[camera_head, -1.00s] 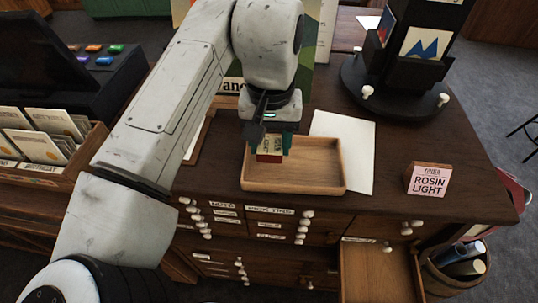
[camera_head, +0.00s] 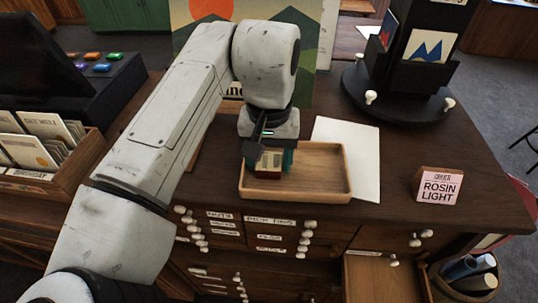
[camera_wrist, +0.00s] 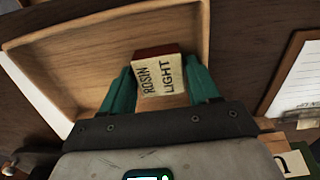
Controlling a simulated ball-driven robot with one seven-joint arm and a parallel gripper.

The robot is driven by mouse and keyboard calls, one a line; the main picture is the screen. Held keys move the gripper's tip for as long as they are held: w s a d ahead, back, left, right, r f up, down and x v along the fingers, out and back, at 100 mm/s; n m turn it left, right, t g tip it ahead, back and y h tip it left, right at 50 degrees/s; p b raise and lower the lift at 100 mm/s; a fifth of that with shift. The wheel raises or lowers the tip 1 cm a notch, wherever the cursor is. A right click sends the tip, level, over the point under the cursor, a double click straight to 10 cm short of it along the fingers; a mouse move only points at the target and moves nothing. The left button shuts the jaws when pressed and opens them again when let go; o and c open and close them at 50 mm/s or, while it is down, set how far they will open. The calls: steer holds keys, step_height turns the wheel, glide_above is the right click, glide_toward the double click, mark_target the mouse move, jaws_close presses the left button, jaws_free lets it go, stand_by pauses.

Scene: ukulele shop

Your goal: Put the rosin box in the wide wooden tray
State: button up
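The rosin box (camera_head: 269,161) is small, with a cream label and a dark red side. In the wrist view the box (camera_wrist: 158,76) shows the words "ROSIN LIGHT". My gripper (camera_head: 268,158) has teal fingers, one on each side of the box, and is shut on it. The fingers also show in the wrist view (camera_wrist: 160,88). The wide wooden tray (camera_head: 322,193) lies on the dark counter, and the box is over its left part, inside the rim outline. I cannot tell whether the box touches the tray floor. The tray's right part is empty.
A white sheet (camera_head: 357,160) lies beside the tray, to its right. A "ROSIN LIGHT" sign (camera_head: 438,186) stands farther right. A black display stand (camera_head: 412,70) is at the back right. A card box (camera_head: 42,150) stands left. An open drawer (camera_head: 372,280) juts out below.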

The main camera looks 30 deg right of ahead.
mark_target(269, 160)
step_height(269, 160, up, 12)
steer(key=shift+r+b, duration=0.2)
steer(key=shift+b, duration=0.2)
stand_by(0.3)
